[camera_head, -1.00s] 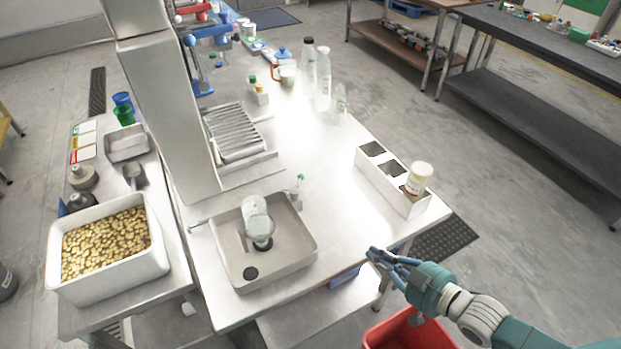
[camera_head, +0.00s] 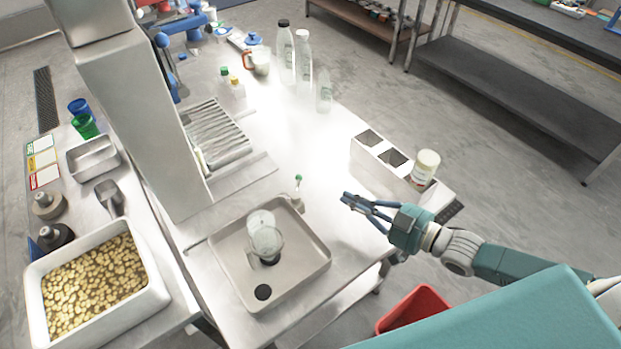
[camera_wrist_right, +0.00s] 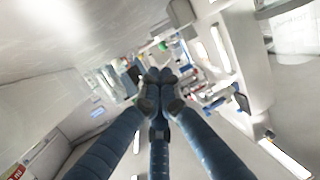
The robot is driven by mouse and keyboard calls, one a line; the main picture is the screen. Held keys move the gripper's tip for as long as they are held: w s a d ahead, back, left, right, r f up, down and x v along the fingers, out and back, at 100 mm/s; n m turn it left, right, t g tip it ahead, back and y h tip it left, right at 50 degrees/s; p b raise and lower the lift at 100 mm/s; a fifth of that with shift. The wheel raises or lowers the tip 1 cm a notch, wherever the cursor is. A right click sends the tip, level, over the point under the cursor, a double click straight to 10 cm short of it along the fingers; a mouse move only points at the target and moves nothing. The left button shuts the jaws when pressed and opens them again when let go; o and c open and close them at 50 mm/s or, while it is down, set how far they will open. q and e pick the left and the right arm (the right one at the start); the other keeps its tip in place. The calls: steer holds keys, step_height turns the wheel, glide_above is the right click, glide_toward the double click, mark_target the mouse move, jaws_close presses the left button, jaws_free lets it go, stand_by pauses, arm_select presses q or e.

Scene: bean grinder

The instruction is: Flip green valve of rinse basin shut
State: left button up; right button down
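The rinse basin (camera_head: 222,249) is a shallow grey tray at the table's front end. The small green valve (camera_head: 298,179) stands on a short tap at the basin's back right corner; its exact angle is too small to tell. My right gripper (camera_head: 347,201), with dark blue fingers, is over the table to the right of the valve, apart from it. In the right wrist view its fingers (camera_wrist_right: 161,78) converge with the tips together and nothing visible between them. The valve cannot be clearly picked out there. My left gripper is not in view.
A glass vessel (camera_head: 265,239) stands in the basin. A white divided box (camera_head: 391,176) with a jar (camera_head: 426,167) is behind my right gripper. Bottles (camera_head: 303,58) stand farther back. A bean tub (camera_head: 158,292) is at left, a red bin (camera_head: 412,306) below right.

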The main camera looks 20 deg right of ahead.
glide_toward(298, 185)
steer(key=w+d, duration=0.2)
steer(key=shift+d, duration=0.25)
steer(key=p+x, duration=0.1)
steer(key=x, duration=0.5)
steer(key=shift+w+a+f+p, duration=0.1)
steer(key=shift+w+a+p, duration=0.05)
steer(key=shift+p, duration=0.2)
steer(key=shift+w+a+f, duration=0.2)
steer(key=shift+w+a, duration=0.05)
steer(key=shift+w, duration=0.15)
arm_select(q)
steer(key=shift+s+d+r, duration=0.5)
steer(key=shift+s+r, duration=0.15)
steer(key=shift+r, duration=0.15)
